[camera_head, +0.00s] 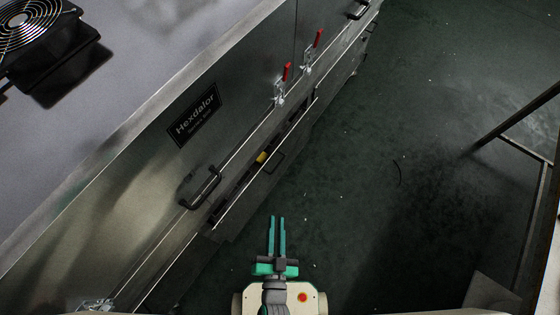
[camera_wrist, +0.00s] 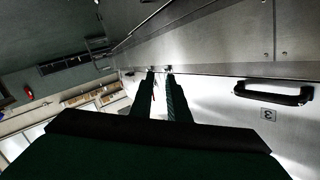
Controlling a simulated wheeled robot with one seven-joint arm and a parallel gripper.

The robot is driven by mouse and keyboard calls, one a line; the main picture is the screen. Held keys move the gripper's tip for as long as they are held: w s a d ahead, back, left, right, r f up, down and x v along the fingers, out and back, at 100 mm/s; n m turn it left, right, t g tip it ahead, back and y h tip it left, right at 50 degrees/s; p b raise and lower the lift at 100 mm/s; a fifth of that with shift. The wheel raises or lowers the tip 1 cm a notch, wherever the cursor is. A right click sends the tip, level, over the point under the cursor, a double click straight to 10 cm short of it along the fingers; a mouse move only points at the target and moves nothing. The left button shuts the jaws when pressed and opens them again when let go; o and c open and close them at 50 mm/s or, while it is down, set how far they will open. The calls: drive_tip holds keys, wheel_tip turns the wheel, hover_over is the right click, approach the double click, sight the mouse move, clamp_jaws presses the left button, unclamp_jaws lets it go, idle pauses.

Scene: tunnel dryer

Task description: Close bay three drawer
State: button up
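The dryer's long steel front (camera_head: 150,165) crosses the head view diagonally. Low on it, a drawer (camera_head: 258,174) stands out a little; a dark gap shows behind its front, with something yellow (camera_head: 262,157) in it. The drawer has a dark handle (camera_head: 274,163). No bay number is readable there. In the wrist view, a black bar handle (camera_wrist: 272,94) sits beside a label with a turned 3 (camera_wrist: 269,114); I cannot tell whether it is on the drawer or a door. My gripper (camera_head: 277,218) is open and empty, over the floor, apart from the drawer.
A door handle (camera_head: 201,187) and two red-tipped latches (camera_head: 287,72) (camera_head: 318,38) stick out from the front. A fan (camera_head: 25,22) sits on top. A metal frame (camera_head: 515,115) stands at the right. The dark floor (camera_head: 380,180) between is clear.

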drive_tip(key=w+f+m+h, duration=0.2)
drive_tip(key=w+f+m, duration=0.3)
drive_tip(key=w+f, duration=0.6)
drive_tip(key=m+g+h, duration=0.1)
drive_tip(key=m+h, duration=0.1)
drive_tip(key=m, duration=0.3)
approach(280, 162)
drive_tip(key=x, duration=1)
drive_tip(key=shift+f, duration=0.25)
clamp_jaws()
drive_tip(key=shift+g, duration=0.3)
